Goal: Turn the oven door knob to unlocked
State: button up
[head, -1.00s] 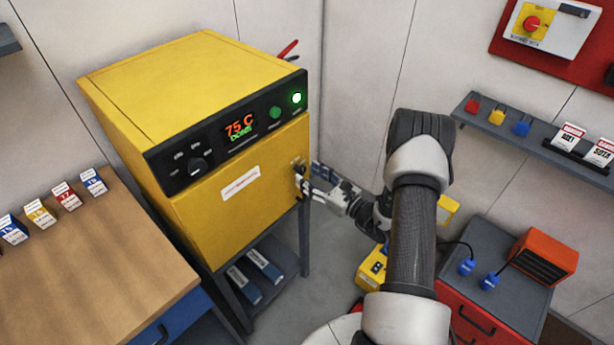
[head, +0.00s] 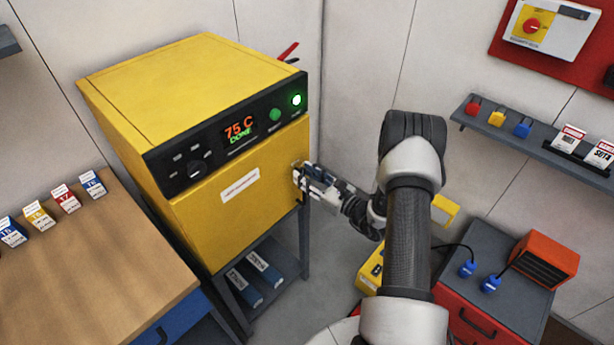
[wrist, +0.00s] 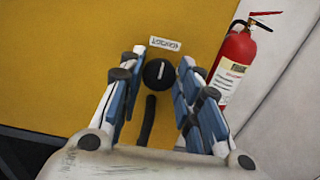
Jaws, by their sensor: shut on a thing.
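The yellow oven (head: 215,210) stands against the wall with its door closed. In the wrist view the door knob (wrist: 159,73) is round and black with a white mark running nearly up and down the picture. A small white label (wrist: 165,44) sits just above it, its lettering too small to read surely. My gripper (wrist: 160,78) has a finger on each side of the knob and is shut on it. In the head view my gripper (head: 303,175) is at the door's right edge and hides the knob. A dark bar-shaped handle (wrist: 148,120) lies below the knob in the wrist view.
A red fire extinguisher (wrist: 236,62) stands right of the oven in the wrist view. A wooden workbench (head: 90,250) is at left. A grey-topped red cabinet (head: 470,290) and a yellow case (head: 371,270) are near my arm at right.

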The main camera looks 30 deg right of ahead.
jog(key=shift+c, duration=1.1)
jog(key=m, duration=0.4)
jog(key=shift+m+p, duration=0.3)
jog(key=shift+p, duration=0.05)
jog(key=m, duration=0.4)
jog(key=shift+d+m+p, duration=0.1)
jog(key=shift+m+p, duration=0.2)
jog(key=shift+p, duration=0.1)
jog(key=m, duration=0.4)
jog(key=shift+f+p, duration=0.1)
jog(key=shift+p, duration=0.2)
jog(key=shift+f+m+p, duration=0.1)
jog(key=shift+m+p, duration=0.2)
jog(key=shift+m, duration=2.1)
